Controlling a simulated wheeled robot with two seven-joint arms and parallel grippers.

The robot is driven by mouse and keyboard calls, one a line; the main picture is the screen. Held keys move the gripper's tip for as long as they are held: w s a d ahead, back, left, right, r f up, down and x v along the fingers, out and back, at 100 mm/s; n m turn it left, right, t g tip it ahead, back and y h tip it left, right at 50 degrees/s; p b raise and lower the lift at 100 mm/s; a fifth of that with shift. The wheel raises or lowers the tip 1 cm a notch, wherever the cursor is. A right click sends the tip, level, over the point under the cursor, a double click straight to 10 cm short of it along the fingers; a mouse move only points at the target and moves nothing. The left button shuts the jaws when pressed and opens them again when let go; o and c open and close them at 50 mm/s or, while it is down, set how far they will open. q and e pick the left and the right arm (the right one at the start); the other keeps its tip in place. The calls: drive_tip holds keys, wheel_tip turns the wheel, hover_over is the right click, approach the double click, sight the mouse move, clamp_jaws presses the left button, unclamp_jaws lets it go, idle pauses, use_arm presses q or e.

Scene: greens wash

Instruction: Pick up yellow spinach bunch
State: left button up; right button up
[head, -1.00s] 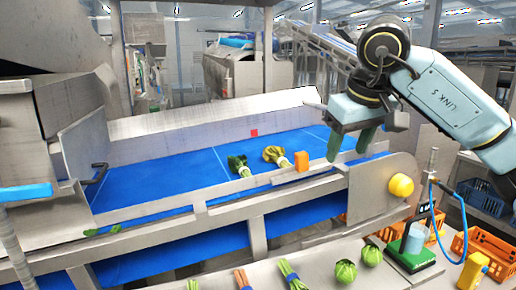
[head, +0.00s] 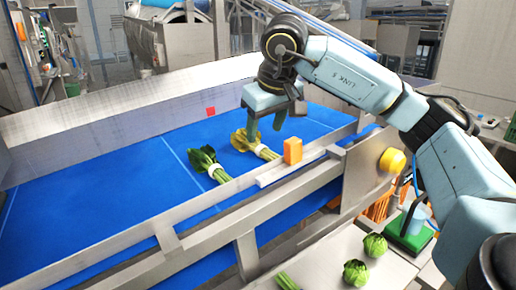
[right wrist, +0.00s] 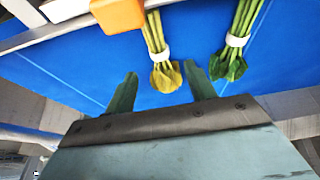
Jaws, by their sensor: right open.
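The yellow spinach bunch (head: 240,142) lies on the blue conveyor belt, its pale stems and white band pointing toward the belt's near edge. In the right wrist view its yellow leaves (right wrist: 165,77) show just ahead of the gap between the fingers. A green spinach bunch (head: 203,160) lies to its left; it also shows in the right wrist view (right wrist: 228,65). My right gripper (head: 265,130) is open and empty, with its fingers pointing down beside the yellow leaves. In the right wrist view the two green fingers (right wrist: 159,92) are spread apart. My left gripper is not in view.
An orange block (head: 293,151) stands on the belt's near rail, close to the yellow bunch's stems. A yellow knob (head: 392,161) is at the frame's right end. Green round heads (head: 375,244) lie on the lower steel table. The left belt is clear.

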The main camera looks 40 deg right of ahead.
sight(262, 146)
drive_tip(key=shift+w+d+f, duration=0.1)
drive_tip(key=shift+w+f, duration=0.2)
drive_tip(key=shift+f, duration=0.3)
drive_tip(key=p+x, duration=0.1)
drive_tip(key=x, duration=0.3)
drive_tip(key=shift+s+d+f, duration=0.1)
drive_tip(key=shift+s+f, duration=0.05)
drive_tip(key=shift+f, duration=0.4)
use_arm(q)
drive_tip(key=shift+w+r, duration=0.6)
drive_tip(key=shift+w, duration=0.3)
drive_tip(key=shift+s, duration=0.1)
use_arm(e)
drive_tip(key=shift+c, duration=0.3)
drive_tip(key=shift+c, duration=1.2)
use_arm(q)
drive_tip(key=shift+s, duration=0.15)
use_arm(e)
drive_tip(key=c, duration=0.8)
drive_tip(key=shift+r, duration=0.1)
